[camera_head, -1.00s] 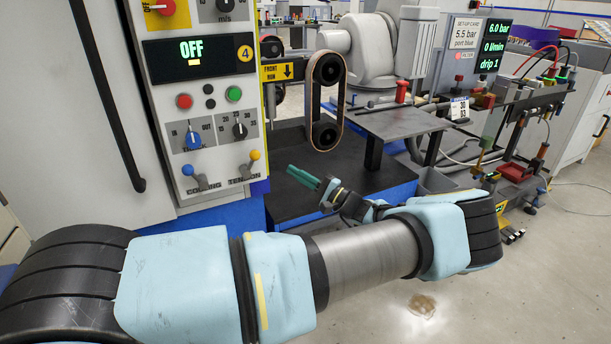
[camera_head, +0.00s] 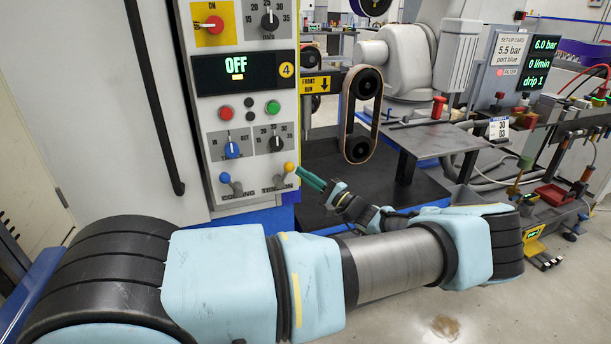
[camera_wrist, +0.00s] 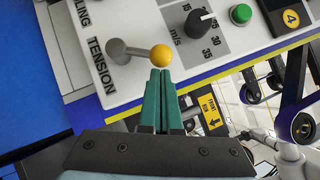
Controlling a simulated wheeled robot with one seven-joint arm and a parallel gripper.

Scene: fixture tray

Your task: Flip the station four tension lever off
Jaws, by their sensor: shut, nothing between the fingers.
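The tension lever (camera_head: 284,172) is the yellow-balled lever at the lower right of the station four panel. It also shows in the wrist view, where its yellow ball (camera_wrist: 161,56) stands out from a grey pivot beside the TENSION label. In the head view it tilts up and to the right. My gripper (camera_head: 300,172) has green fingers, shut and empty, with tips right beside the ball. In the wrist view the fingertips (camera_wrist: 160,76) sit just below the ball in the picture; I cannot tell whether they touch it. The station four display (camera_head: 242,70) reads OFF.
The blue-balled coolant lever (camera_head: 228,183) stands close left of the tension lever. Knobs and red and green buttons (camera_head: 272,107) sit above. A belt sander (camera_head: 361,115) and a dark metal table (camera_head: 430,138) stand to the right of the panel.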

